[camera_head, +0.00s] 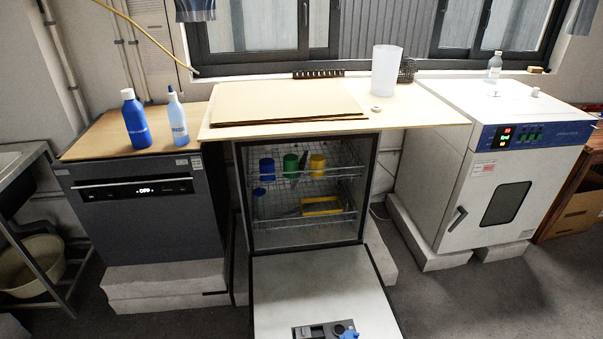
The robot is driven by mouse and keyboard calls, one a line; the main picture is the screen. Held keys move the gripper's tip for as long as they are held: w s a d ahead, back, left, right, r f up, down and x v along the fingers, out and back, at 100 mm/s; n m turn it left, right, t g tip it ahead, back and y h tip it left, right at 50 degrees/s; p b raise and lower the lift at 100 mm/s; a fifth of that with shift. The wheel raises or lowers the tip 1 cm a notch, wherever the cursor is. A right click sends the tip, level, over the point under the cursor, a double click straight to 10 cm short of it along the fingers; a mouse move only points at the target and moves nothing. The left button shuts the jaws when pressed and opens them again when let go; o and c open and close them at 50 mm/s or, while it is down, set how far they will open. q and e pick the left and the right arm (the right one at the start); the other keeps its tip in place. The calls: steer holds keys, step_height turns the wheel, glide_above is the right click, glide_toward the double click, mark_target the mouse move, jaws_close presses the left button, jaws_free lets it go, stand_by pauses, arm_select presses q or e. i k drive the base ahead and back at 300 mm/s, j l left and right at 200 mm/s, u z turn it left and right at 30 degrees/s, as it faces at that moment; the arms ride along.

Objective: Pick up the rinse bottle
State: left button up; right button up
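Two bottles stand upright on the wooden top of the dark appliance at the left. One is a light blue bottle (177,120) with a narrow pointed top and lettering on its front, which looks like the rinse bottle. The lettering is too small to read surely. Neither of my grippers is in view.
The dark appliance (140,215) is shut. In the middle, a cabinet's door (318,290) hangs open low in front, with coloured containers on its racks. A board (285,103) and white beaker (386,70) lie above. A clear bottle (494,66) stands on the white oven (500,150).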

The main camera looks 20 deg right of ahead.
mark_target(175, 111)
steer(key=z, duration=1.15)
steer(key=u, duration=1.25)
steer(key=i+j, duration=0.15)
steer(key=j, duration=0.2)
steer(key=i+j, duration=0.15)
steer(key=j, duration=0.25)
steer(key=i+j, duration=0.1)
steer(key=j, duration=0.25)
steer(key=i+j, duration=0.15)
steer(key=j, duration=0.25)
